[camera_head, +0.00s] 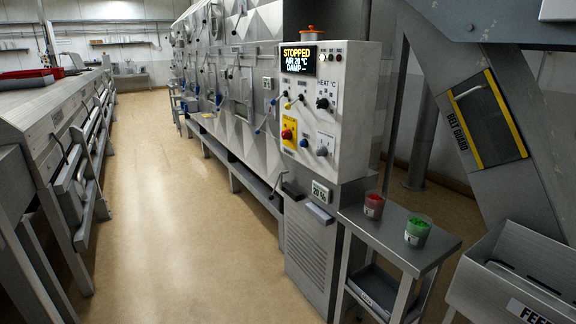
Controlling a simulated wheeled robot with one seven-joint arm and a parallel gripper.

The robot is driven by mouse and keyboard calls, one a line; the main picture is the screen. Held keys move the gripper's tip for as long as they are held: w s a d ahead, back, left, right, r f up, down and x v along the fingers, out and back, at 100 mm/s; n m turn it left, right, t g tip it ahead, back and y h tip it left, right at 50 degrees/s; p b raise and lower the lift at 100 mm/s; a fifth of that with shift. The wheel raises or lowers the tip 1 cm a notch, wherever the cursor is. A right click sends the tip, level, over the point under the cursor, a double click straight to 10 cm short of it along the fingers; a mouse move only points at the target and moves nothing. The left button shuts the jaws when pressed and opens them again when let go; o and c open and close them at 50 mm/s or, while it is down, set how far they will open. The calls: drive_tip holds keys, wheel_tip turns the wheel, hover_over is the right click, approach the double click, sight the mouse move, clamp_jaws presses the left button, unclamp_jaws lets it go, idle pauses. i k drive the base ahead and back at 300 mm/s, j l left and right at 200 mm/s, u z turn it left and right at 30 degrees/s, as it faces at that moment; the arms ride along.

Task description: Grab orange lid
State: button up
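A small orange object, which looks like the orange lid (311,34), sits on top of the control box (328,95) of the dryer. It has a small raised part in its middle. It is far from the camera and its details are too small to tell. The control box has a lit display reading STOPPED, a red knob on a yellow plate and several other knobs. My gripper is not in view.
A small metal side table (400,238) stands right of the control box, with a red-filled cup (374,207) and a green-filled cup (417,232). A metal feed bin (520,275) is at the lower right. The aisle floor (175,215) is clear.

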sight(312, 27)
drive_tip(key=i+j+u, duration=0.1)
drive_tip(key=i+u, duration=0.2)
drive_tip(key=i, duration=0.3)
drive_tip(key=i+u, duration=0.3)
drive_tip(key=i, duration=0.3)
